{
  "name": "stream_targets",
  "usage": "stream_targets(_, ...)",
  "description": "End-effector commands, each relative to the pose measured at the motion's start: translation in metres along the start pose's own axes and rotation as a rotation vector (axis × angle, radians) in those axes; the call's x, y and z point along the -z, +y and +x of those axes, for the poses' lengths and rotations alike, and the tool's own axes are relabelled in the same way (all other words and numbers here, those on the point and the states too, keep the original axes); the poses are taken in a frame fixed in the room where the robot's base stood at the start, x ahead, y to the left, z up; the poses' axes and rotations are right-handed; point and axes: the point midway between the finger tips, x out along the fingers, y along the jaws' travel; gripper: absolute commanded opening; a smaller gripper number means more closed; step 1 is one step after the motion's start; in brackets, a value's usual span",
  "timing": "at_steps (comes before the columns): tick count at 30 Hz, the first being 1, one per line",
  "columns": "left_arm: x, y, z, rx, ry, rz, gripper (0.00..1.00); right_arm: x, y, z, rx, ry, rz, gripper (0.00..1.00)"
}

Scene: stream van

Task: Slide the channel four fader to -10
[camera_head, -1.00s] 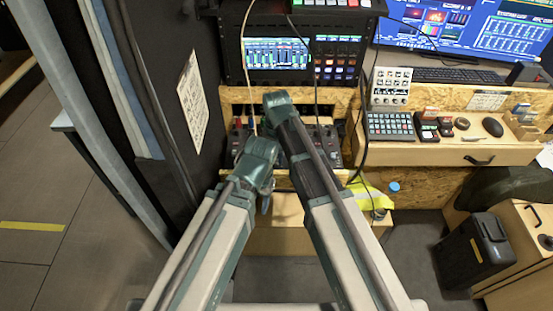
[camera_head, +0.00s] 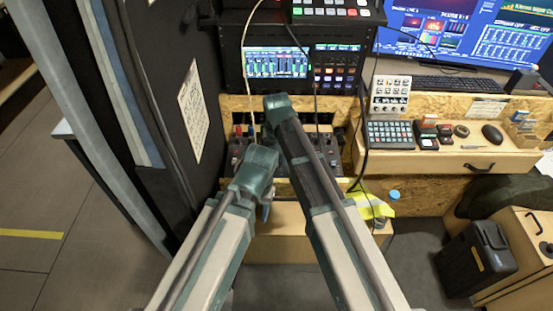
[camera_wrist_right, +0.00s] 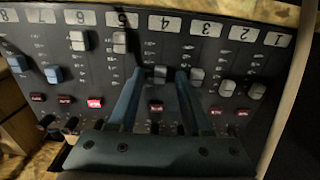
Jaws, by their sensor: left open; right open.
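The mixer panel (camera_head: 325,150) sits in the wooden recess below the rack, partly hidden by my arms. In the right wrist view, its numbered fader strips run from 8 at left to 1 at right. The channel four fader cap (camera_wrist_right: 158,74) is grey and lies between the two fingertips of my right gripper (camera_wrist_right: 159,76), which is open around it. I cannot tell whether a finger touches the cap. In the head view my right arm hides this gripper. My left gripper (camera_head: 266,207) hangs in front of the mixer, open and empty, its fingers small and hard to make out.
The channel three cap (camera_wrist_right: 196,76) is just right of the right finger; the channel five cap (camera_wrist_right: 120,42) is up and left. Cables (camera_head: 318,95) hang before the rack. A desk (camera_head: 460,158) with keypad and mouse stands at right.

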Motion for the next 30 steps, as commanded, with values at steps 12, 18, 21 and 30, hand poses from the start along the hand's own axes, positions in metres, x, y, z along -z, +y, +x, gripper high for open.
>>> stream_targets(12, -0.003, -0.004, -0.042, 0.0, 0.0, 0.0, 0.51, 0.0, 0.0, -0.042, 0.0, 0.0, 0.0, 0.49)
stream_targets(18, -0.004, -0.007, -0.074, 0.0, 0.0, 0.0, 0.51, 0.0, 0.0, -0.074, 0.0, 0.0, 0.0, 0.49)
stream_targets(21, -0.005, -0.009, -0.089, 0.0, 0.0, 0.0, 0.51, 0.0, 0.0, -0.09, 0.0, 0.0, 0.0, 0.49)
stream_targets(30, -0.008, -0.012, -0.13, 0.0, 0.0, 0.0, 0.51, 0.0, 0.0, -0.131, 0.0, 0.0, 0.0, 0.49)
